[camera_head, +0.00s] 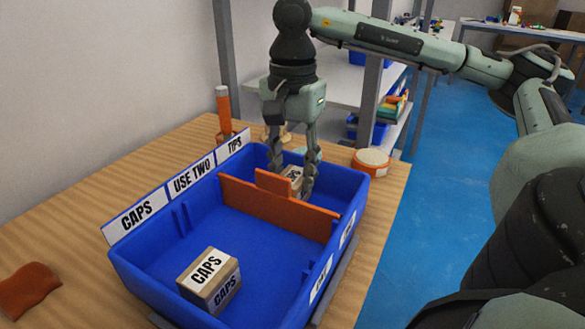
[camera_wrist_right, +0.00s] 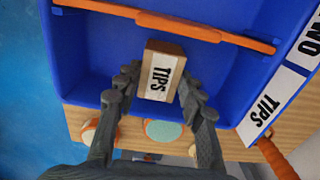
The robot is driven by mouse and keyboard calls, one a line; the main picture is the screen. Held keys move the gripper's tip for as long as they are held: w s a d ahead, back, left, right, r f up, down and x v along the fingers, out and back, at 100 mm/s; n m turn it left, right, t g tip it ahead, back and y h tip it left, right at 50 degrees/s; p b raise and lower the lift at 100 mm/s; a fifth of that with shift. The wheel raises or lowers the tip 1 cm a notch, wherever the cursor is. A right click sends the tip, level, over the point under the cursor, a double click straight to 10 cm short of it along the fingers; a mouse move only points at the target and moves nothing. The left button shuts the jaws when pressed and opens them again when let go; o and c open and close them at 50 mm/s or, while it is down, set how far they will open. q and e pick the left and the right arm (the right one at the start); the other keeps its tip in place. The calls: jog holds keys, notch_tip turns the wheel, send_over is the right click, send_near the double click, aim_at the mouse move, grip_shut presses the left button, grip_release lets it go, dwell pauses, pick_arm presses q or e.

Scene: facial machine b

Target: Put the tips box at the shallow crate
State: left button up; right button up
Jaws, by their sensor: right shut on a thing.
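The tips box (camera_head: 294,173) is a small brown box with a white label. It is in the far compartment of the blue shallow crate (camera_head: 240,235), on the side of the TIPS sign. In the right wrist view the tips box (camera_wrist_right: 161,72) shows its TIPS label between the fingers. My right gripper (camera_head: 292,181) reaches down into that compartment from above and is shut on the tips box. It also shows in the right wrist view (camera_wrist_right: 158,88). Whether the box touches the crate floor is hard to tell. My left gripper is not in view.
An orange divider (camera_head: 300,220) splits the crate. A caps box (camera_head: 210,279) sits in the near compartment. An orange bottle (camera_head: 224,112) and a round orange-rimmed container (camera_head: 371,161) stand behind the crate. An orange cloth-like item (camera_head: 26,290) lies on the wooden table (camera_head: 60,240).

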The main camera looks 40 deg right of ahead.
aim_at(293, 177)
jog(key=shift+f, duration=0.15)
jog(key=o, duration=1.1)
jog(key=shift+o, duration=0.2)
notch_tip(293, 177, up, 8)
jog(key=shift+f, duration=0.1)
